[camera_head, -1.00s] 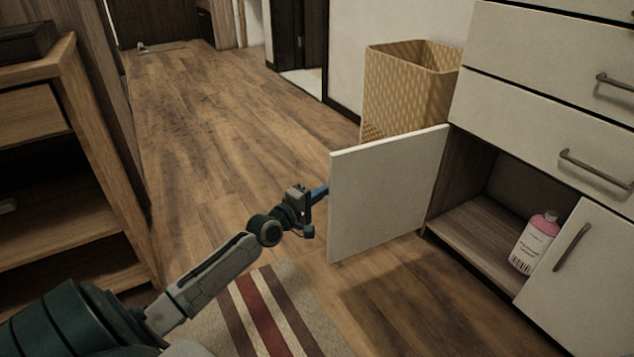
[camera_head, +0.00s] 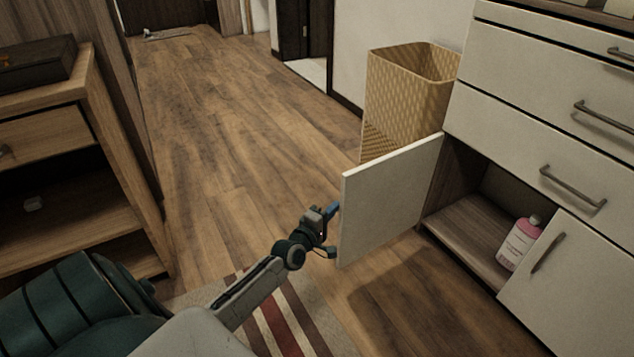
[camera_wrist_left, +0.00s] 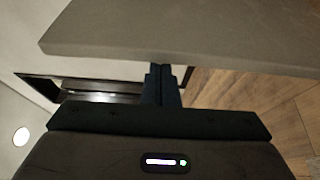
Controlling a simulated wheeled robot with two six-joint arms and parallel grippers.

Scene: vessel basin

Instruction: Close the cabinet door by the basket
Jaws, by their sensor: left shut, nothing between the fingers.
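The cabinet door (camera_head: 388,203) is a white panel standing open, swung out from the left side of the low cabinet opening. The tan woven basket (camera_head: 408,95) stands behind the door against the wall. My left gripper (camera_head: 334,211) is at the door's free edge, on its outer, basket-facing side. In the left wrist view the shut fingers (camera_wrist_left: 161,72) point at the door panel (camera_wrist_left: 190,35) and their tips reach its lower edge there; whether they press on it I cannot tell. The fingers are empty. My right gripper is not in view.
The cabinet opening holds a pink-and-white bottle (camera_head: 520,243). A second, closed door (camera_head: 575,285) with a handle is to its right, and drawers (camera_head: 545,140) are above. A wooden shelf unit (camera_head: 85,190) stands at left. A striped rug (camera_head: 285,320) lies below my arm.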

